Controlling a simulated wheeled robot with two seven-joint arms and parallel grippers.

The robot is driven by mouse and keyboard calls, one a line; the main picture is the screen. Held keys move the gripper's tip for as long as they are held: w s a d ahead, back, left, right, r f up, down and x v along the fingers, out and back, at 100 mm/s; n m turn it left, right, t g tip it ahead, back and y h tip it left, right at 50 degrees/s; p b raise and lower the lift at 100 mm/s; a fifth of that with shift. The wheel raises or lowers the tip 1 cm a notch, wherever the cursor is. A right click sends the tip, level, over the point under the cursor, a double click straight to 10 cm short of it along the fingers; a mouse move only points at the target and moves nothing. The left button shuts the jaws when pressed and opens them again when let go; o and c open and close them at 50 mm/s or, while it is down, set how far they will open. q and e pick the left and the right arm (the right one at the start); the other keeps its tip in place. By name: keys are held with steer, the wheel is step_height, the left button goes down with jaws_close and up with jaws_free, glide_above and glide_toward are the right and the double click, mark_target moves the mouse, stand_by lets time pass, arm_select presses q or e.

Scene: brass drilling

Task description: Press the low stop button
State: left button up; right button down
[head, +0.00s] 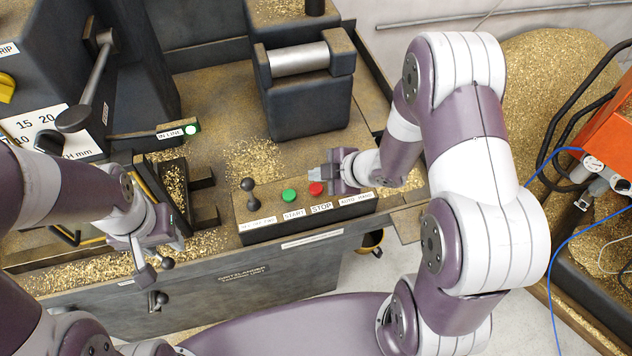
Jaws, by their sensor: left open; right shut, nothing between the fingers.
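The red stop button (316,188) sits on the low control box (300,220), above a label reading STOP. A green start button (289,195) is to its left on the same box. My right gripper (318,172) is shut and empty, its fingertips just above and behind the red button in the picture. I cannot tell whether they touch it. My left gripper (146,268) is open at the left, in front of the machine bed near a dark ball-ended lever.
A black ball-ended lever (250,193) stands on the box left of the buttons. A dark block with a metal roller (300,90) stands behind. Brass chips cover the bed. An orange machine (610,130) with hoses is at the right.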

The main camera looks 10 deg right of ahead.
mark_target(319, 190)
step_height(319, 190, up, 3)
steer(key=shift+r+p, duration=0.2)
steer(key=shift+p, duration=1.05)
steer(key=shift+f, duration=0.1)
